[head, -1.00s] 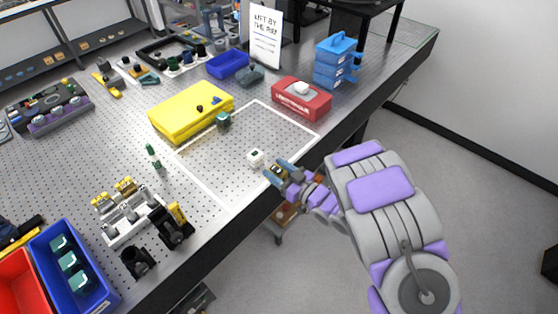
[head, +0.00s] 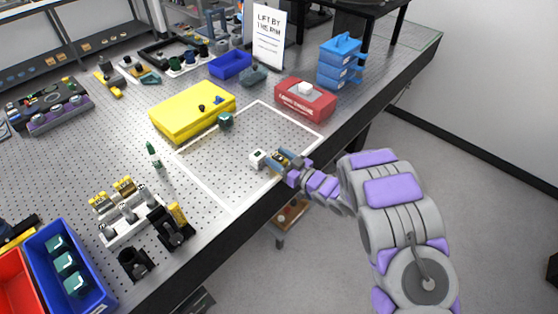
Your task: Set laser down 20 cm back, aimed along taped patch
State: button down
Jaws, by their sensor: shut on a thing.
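The taped patch is a white tape outline (head: 205,187) on the perforated metal table. My gripper (head: 282,161) is at the patch's near right edge, over the table's front edge area. It is shut on a small dark and yellow-brown block, the laser (head: 281,159), mostly hidden between the fingers. I cannot tell whether the laser touches the table or which way it points.
A dark green block (head: 226,120) stands at the patch's far edge beside a yellow case (head: 191,110). A red box (head: 306,99) sits near the right corner. A white optics rack (head: 130,216) stands to the left. The patch's middle is mostly bare.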

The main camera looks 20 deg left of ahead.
jog(key=shift+d, duration=0.35)
jog(key=c, duration=0.7)
grip_release()
jog(key=shift+c, duration=0.2)
jog(key=o, duration=0.3)
jog(key=shift+a+f, duration=0.1)
jog(key=shift+a, duration=0.1)
jog(key=shift+o, duration=0.2)
jog(key=p+v, duration=0.1)
jog(key=v, duration=1.1)
jog(key=shift+p, duration=0.35)
jog(key=shift+d, duration=0.1)
